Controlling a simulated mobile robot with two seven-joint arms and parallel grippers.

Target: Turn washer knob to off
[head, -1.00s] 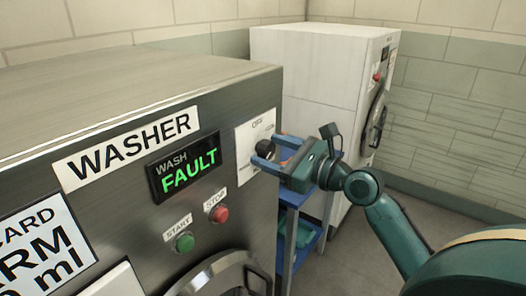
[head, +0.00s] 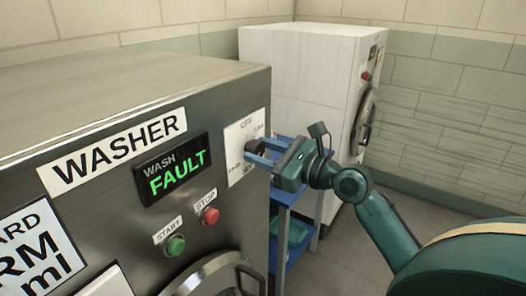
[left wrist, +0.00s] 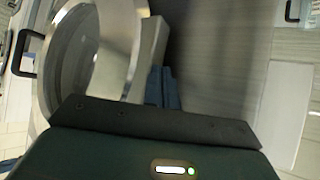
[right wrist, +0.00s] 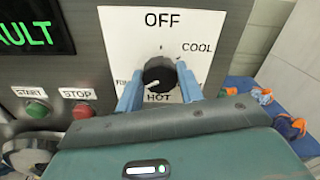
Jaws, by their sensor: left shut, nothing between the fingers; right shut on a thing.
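The washer knob (right wrist: 160,76) is black and round, on a white dial plate (right wrist: 120,30) with OFF at the top, COOL at upper right and HOT below. A further label at left is partly hidden. The knob's white mark points to the lower left, away from OFF. My right gripper (right wrist: 160,88) is shut on the knob, one blue finger on each side. In the head view the right gripper (head: 258,152) reaches the knob from the right. My left gripper (left wrist: 163,88) is shut and empty in the left wrist view, near a round metal door (left wrist: 95,60).
The washer display (head: 173,168) reads WASH FAULT. Below it are a green START button (head: 175,245) and a red STOP button (head: 210,215). A blue cart (head: 290,195) stands beside the washer, and a white machine (head: 300,90) behind it.

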